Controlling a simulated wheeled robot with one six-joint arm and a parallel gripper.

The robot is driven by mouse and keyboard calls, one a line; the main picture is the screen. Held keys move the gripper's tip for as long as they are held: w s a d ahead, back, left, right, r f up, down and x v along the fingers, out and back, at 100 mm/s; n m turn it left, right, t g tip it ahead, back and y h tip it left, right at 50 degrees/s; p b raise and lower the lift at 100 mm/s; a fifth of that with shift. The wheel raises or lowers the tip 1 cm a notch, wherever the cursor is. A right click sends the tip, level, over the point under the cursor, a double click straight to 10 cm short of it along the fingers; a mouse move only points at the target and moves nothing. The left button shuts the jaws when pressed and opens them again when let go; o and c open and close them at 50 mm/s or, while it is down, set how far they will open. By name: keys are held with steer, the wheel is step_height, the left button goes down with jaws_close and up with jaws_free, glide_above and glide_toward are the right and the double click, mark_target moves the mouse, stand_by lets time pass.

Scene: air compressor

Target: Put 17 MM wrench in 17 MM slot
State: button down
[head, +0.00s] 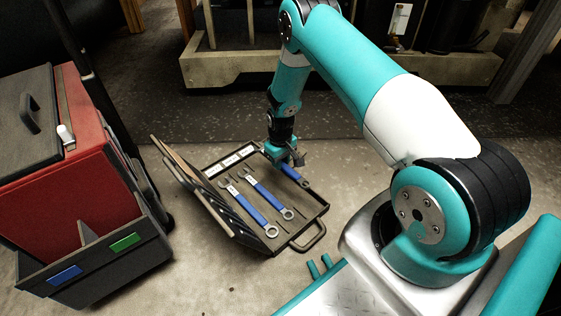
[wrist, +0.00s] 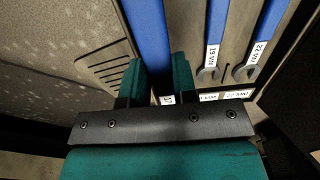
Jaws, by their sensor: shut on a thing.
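My gripper (head: 284,156) is at the far right end of the open tool case (head: 262,238). In the wrist view, its teal fingers (wrist: 160,78) are shut on a blue-handled wrench (wrist: 151,30), whose white label is mostly covered. In the head view, this wrench (head: 295,175) lies over the right side of the case, roughly in line with the other wrenches. I cannot tell whether it touches the case floor. The 19 MM wrench (wrist: 215,40) and 22 MM wrench (wrist: 262,40) lie beside it in the case. The 17 MM slot is hidden by my gripper.
White slot labels (head: 231,160) run along the case's far edge. The case lid stands open at the left. A red and black toolbox (head: 70,170) with a divided bin is farther left. A wooden-framed base (head: 230,68) stands behind. Bare floor (head: 345,190) lies right of the case.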

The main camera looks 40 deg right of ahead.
mark_target(280, 182)
step_height(280, 182, down, 8)
steer(key=b, duration=0.4)
steer(key=shift+r+b, duration=0.25)
steer(key=shift+b, duration=0.15)
steer(key=shift+f+b, duration=0.35)
steer(key=shift+f, duration=0.25)
steer(key=c, duration=0.8)
jaws_free()
steer(key=shift+r, duration=0.1)
step_height(280, 182, up, 17)
steer(key=p, duration=1)
steer(key=shift+r+p, duration=0.15)
steer(key=shift+p, duration=0.15)
